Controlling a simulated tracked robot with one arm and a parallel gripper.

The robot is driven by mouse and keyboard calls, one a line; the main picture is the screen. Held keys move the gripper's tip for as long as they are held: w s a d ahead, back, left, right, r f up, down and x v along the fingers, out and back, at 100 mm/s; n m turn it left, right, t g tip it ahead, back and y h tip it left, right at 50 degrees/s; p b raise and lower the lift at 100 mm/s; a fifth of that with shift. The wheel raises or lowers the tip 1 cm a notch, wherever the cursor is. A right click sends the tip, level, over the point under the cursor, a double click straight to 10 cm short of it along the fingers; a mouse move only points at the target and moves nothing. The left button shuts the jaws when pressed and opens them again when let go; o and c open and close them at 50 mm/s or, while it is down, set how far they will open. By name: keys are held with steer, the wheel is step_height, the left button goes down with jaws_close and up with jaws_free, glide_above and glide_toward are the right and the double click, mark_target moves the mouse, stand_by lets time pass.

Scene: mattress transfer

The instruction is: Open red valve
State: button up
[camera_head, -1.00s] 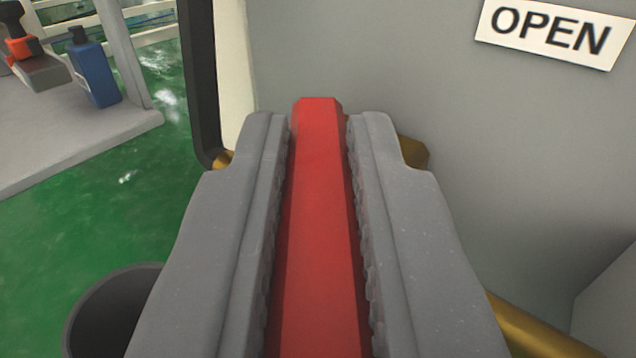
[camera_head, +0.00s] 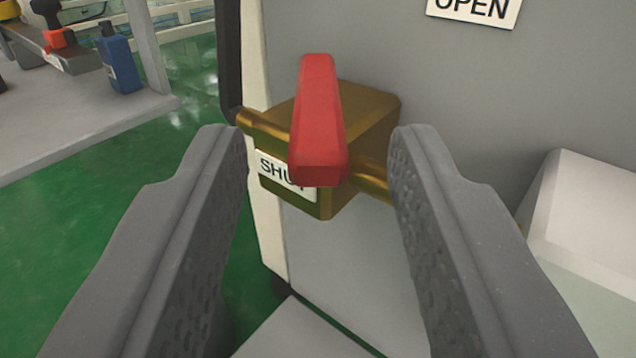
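The red valve handle (camera_head: 318,125) stands on a brass valve body (camera_head: 368,115) fixed at a grey panel. A SHUT label (camera_head: 285,175) is partly hidden behind the handle's lower end. My gripper (camera_head: 318,150) is open, with one grey finger on each side of the valve. The fingers are apart from the handle and hold nothing.
The grey panel (camera_head: 480,110) fills the back right. A pale box-like block (camera_head: 590,225) stands at the right. At the upper left, a grey table (camera_head: 85,125) carries a blue bottle (camera_head: 120,62) and tools. Green floor (camera_head: 70,235) is clear at the left.

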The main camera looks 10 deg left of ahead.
steer(key=p+v, duration=0.1)
steer(key=v, duration=0.7)
steer(key=shift+p, duration=0.3)
steer(key=shift+w, duration=0.15)
steer(key=shift+c, duration=0.3)
